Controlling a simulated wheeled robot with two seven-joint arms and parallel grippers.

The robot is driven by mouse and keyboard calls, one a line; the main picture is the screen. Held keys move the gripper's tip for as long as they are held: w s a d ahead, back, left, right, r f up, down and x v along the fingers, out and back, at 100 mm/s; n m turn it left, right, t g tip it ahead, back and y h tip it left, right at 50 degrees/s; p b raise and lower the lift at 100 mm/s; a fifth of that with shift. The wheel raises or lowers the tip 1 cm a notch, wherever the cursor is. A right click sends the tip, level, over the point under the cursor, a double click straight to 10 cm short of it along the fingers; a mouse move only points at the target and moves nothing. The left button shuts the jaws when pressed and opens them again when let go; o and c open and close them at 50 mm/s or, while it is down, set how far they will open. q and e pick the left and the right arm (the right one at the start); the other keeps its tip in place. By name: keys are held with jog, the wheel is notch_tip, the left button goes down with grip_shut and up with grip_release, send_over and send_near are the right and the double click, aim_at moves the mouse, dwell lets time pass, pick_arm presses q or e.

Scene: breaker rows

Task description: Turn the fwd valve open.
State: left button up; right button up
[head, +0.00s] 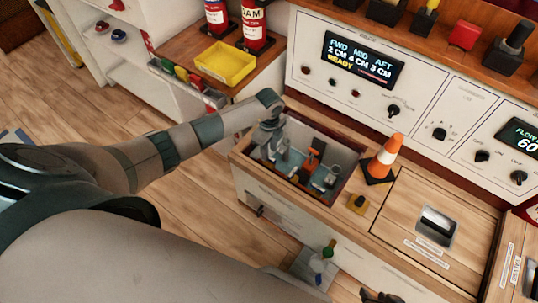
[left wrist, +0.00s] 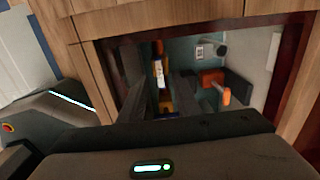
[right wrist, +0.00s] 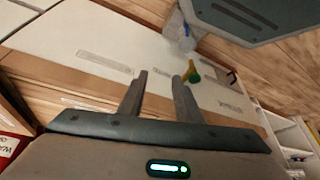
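An open hatch compartment (head: 238,155) in the counter holds teal pipework and orange valve handles. One orange handle (head: 315,152) shows in the head view; an orange-tipped lever (left wrist: 224,96) shows in the left wrist view. I cannot read which valve is fwd. My left gripper (head: 281,156) reaches down into the compartment. In the left wrist view its fingers (left wrist: 158,88) are apart, with an orange, white and blue part (left wrist: 159,72) seen between them; contact cannot be told. My right gripper (head: 378,296) is open and empty (right wrist: 160,78) over the front of the counter.
A display (head: 362,60) reads FWD, MID, AFT and READY. A yellow tray (head: 225,63) and red cylinders (head: 253,25) stand behind. A green-and-yellow item (head: 323,259) is low at the counter front.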

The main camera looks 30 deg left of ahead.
pick_arm(q)
notch_tip(320, 180, down, 2)
jog(key=shift+f, duration=0.55)
pick_arm(e)
jog(key=shift+w+a+r, duration=0.2)
jog(key=shift+a, duration=0.35)
pick_arm(q)
jog(key=shift+c, duration=0.6)
pick_arm(e)
jog(key=shift+d, duration=0.1)
pick_arm(q)
grip_shut()
pick_arm(e)
jog(key=shift+f, duration=0.1)
